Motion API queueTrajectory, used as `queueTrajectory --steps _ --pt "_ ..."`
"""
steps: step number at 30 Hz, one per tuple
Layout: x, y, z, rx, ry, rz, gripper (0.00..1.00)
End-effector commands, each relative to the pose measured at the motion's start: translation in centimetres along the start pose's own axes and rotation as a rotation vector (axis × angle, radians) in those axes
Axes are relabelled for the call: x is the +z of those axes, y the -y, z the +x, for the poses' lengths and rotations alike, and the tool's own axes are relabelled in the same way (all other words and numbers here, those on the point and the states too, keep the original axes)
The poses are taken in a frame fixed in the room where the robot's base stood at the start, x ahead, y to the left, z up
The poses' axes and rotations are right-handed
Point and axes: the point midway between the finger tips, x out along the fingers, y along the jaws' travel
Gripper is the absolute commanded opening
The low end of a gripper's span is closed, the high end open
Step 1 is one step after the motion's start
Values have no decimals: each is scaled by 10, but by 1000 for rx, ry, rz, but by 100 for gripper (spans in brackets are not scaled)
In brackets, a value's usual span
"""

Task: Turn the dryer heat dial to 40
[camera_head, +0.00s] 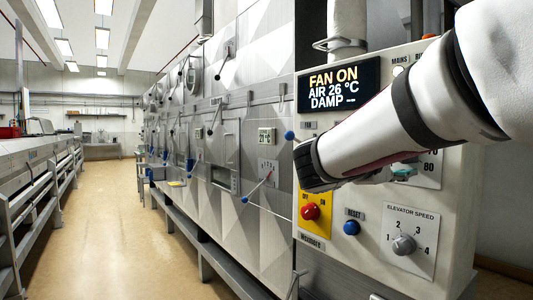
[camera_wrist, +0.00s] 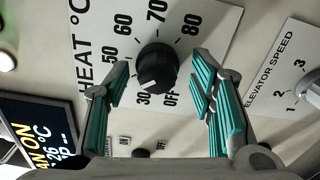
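The black heat dial (camera_wrist: 157,68) sits on a white plate marked HEAT °C in the wrist view. Its white pointer mark faces the 30 label. The labels 50, 60, 70, 80, 30 and OFF show; the 40 label is hidden, apparently behind my left finger. My gripper (camera_wrist: 160,78) is open, with one teal finger on each side of the dial and a gap on both sides. In the head view my arm covers the dial; only a teal bit of my gripper (camera_head: 403,172) shows by the 80 label.
A display (camera_head: 338,86) reads FAN ON, AIR 26 °C, DAMP. Below my arm are a red knob (camera_head: 310,211) on a yellow plate, a blue reset button (camera_head: 351,228) and the elevator speed knob (camera_head: 403,244). Grey dryer cabinets line the left, beside an open aisle (camera_head: 110,220).

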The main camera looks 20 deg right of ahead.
Motion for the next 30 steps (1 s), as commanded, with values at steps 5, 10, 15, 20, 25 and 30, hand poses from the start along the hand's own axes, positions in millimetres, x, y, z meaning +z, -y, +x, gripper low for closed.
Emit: queueTrajectory --steps 5,10,15,20,25,30 --pt "0 -1 0 2 -2 1 50" --pt "-1 -2 -11 3 -5 2 50" --pt "-1 -2 -40 4 -6 3 50" --pt "-1 -1 -74 4 -6 1 50" --pt "-1 -1 -102 2 -4 0 50" --pt "0 0 -117 2 -2 0 50"
